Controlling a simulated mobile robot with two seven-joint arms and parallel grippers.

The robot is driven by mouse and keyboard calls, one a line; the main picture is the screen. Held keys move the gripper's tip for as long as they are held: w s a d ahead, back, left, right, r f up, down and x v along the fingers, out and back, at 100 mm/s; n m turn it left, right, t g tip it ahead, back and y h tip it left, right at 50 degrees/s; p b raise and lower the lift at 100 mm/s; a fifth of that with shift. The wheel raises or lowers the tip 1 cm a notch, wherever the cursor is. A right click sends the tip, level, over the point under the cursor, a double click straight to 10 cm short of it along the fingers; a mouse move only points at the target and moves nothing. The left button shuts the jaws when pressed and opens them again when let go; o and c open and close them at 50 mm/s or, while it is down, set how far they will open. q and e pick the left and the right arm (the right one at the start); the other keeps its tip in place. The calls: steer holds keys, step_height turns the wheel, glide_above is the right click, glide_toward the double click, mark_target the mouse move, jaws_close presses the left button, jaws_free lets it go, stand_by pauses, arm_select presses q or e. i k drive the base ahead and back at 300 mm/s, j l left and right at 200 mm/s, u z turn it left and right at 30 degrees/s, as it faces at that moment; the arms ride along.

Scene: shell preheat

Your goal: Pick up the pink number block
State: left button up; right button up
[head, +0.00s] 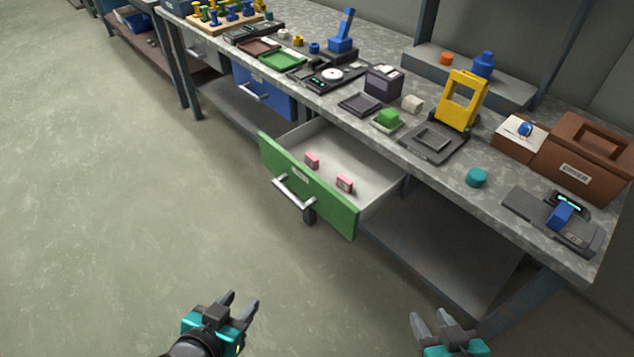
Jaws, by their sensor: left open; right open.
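Two small pink blocks lie inside an open green-fronted drawer (310,188). One pink block (312,160) is near the drawer's left side, and the other pink block (345,184) is closer to the front panel's right half. Any numbers on them are too small to read. My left gripper (238,300) is open and empty, low in the picture in front of the drawer. My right gripper (430,322) is open and empty at the bottom right, below the bench. Both are apart from the blocks.
The drawer hangs out from a grey workbench (490,200) and has a silver handle (293,192). A closed blue drawer (262,92) is to its left. On top stand a yellow frame (462,98), a brown box (585,155) and a teal cylinder (476,178). The floor at left is clear.

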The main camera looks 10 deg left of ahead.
mark_target(343, 182)
steer(key=i+j+z, duration=0.15)
steer(key=j, duration=0.2)
steer(key=i+j+z, duration=0.2)
steer(key=j, duration=0.2)
steer(key=i+j+z, duration=0.15)
steer(key=j, duration=0.25)
steer(key=j+z, duration=0.2)
steer(key=j, duration=0.2)
steer(key=i+j+z, duration=0.15)
steer(key=j, duration=0.3)
steer(key=i, duration=0.45)
